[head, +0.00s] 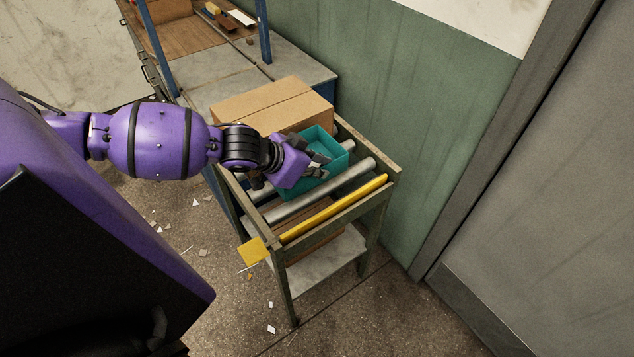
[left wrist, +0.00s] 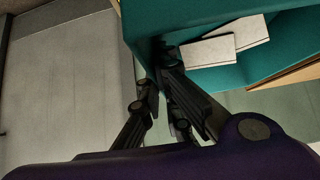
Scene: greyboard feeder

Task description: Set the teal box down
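The teal box (head: 337,152) is an open-topped tray at the roller stand (head: 386,163), over the grey rollers (head: 350,172) and in front of a cardboard box. I cannot tell whether its underside touches the rollers. My left gripper (head: 314,163) is at the box's near left wall. In the left wrist view my left gripper (left wrist: 160,85) has its fingers on either side of the teal box's (left wrist: 190,18) wall, close against it. Pale flat pieces (left wrist: 225,45) lie inside the box. My right gripper is not in view.
The cardboard box (head: 275,102) stands directly behind the teal box. A yellow bar (head: 335,208) runs along the stand's front, with a yellow plate (head: 252,251) at its left end. A workbench (head: 290,62) is behind; a green wall (head: 440,110) is to the right.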

